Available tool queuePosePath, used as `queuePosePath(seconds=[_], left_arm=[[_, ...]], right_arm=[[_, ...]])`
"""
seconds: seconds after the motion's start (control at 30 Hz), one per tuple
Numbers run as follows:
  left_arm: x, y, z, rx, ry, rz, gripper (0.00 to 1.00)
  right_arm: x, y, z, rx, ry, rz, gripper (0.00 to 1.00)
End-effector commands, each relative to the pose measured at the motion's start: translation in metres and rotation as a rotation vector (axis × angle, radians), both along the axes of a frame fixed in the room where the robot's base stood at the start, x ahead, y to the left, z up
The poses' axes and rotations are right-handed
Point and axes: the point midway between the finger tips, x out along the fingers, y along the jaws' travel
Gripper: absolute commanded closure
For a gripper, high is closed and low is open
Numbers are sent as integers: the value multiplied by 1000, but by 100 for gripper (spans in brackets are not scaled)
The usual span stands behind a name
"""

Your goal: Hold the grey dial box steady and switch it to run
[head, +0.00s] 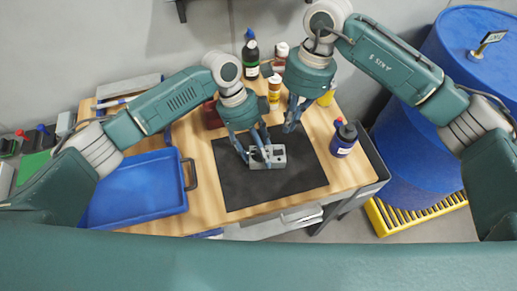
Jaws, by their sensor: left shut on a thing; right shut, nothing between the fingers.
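The grey dial box (278,157) sits on a black mat (300,178) on the wooden bench. My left gripper (257,158) is shut on the dial box at its left part, its fingers coming down from above. A dark round part shows on the box between the fingers, but the dial's setting is too small to read. My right gripper (289,129) is shut and empty, above the back of the mat, behind and to the right of the box and apart from it.
A blue tray (137,190) lies at the bench's left. A dark blue bottle (343,140) with a red cap stands right of the mat. Several bottles, one black (251,58), stand along the back. Blue drums (435,150) stand right of the bench. The front of the mat is clear.

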Motion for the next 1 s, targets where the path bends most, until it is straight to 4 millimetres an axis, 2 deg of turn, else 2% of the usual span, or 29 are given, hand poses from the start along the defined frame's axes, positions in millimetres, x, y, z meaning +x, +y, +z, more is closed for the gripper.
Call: queuePosePath(seconds=[0.1, 0.33, 0.47, 0.8, 1.0], left_arm=[[0, -1, 0, -2, -1, 0, 84], [0, -1, 0, -2, -1, 0, 84], [0, -1, 0, -2, -1, 0, 84], [0, -1, 1, -2, -1, 0, 84], [0, -1, 1, -2, -1, 0, 84]], right_arm=[[-5, 8, 2, -52, -65, 124, 100], [-13, 11, -3, -132, -135, 290, 100], [-15, 10, -11, -144, -140, 313, 100], [-15, 10, -52, -143, -138, 311, 100], [-15, 11, -67, -141, -140, 312, 100]])
